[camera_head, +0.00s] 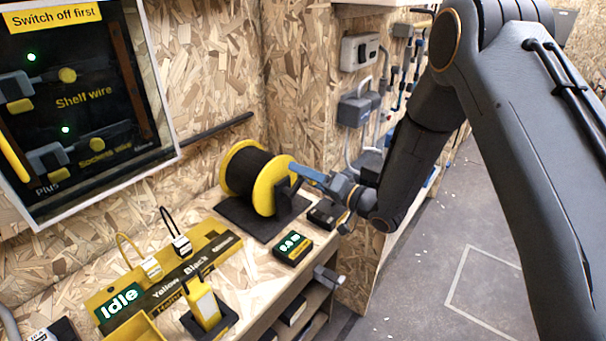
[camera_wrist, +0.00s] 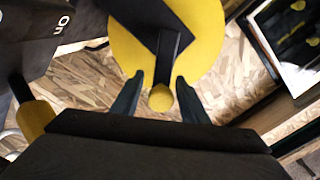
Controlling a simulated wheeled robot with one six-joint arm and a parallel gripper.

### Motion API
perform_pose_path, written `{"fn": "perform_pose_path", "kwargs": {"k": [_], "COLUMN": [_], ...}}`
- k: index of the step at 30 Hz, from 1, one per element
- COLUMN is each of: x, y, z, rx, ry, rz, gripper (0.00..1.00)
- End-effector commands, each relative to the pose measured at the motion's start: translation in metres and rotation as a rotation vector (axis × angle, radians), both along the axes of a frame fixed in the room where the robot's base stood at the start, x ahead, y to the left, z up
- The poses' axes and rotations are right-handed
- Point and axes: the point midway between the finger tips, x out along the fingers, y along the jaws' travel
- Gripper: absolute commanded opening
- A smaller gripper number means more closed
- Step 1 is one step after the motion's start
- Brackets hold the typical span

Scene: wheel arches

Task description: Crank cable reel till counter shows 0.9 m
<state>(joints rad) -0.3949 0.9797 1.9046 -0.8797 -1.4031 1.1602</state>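The cable reel (camera_head: 247,174) has yellow end discs and black cable wound between them. It stands on a dark base on the wooden bench. A black crank arm (camera_wrist: 168,60) crosses its near yellow disc (camera_wrist: 205,35) and ends in a round yellow knob (camera_wrist: 160,98). My gripper (camera_head: 308,174) is at the reel's right side. In the wrist view its two fingers (camera_wrist: 159,85) stand apart on either side of the knob, with narrow gaps showing. The counter (camera_head: 293,247) lies on the bench in front of the reel; its small green digits seem to read 0.0 m.
A black-and-yellow board (camera_head: 165,276) with an "Idle" display and cable plugs lies left of the counter. A yellow-handled tool (camera_head: 203,304) stands in front. A framed panel (camera_head: 85,100) hangs at left. Wall boxes (camera_head: 360,52) are behind my arm. The floor at right is clear.

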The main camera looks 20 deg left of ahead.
Motion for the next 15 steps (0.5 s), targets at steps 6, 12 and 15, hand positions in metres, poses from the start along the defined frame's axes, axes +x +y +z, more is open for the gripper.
{"fn": "perform_pose_path", "kwargs": {"k": [6, 12, 15], "x": [0.0, -0.003, -0.008], "y": [0.0, -0.016, -0.031], "z": [0.001, 0.0, 0.0], "rx": [0.0, 0.001, 0.0], "ry": [-0.001, -0.001, 0.0], "rz": [0.001, -0.002, -0.004], "gripper": [0.4, 0.4, 0.4]}}
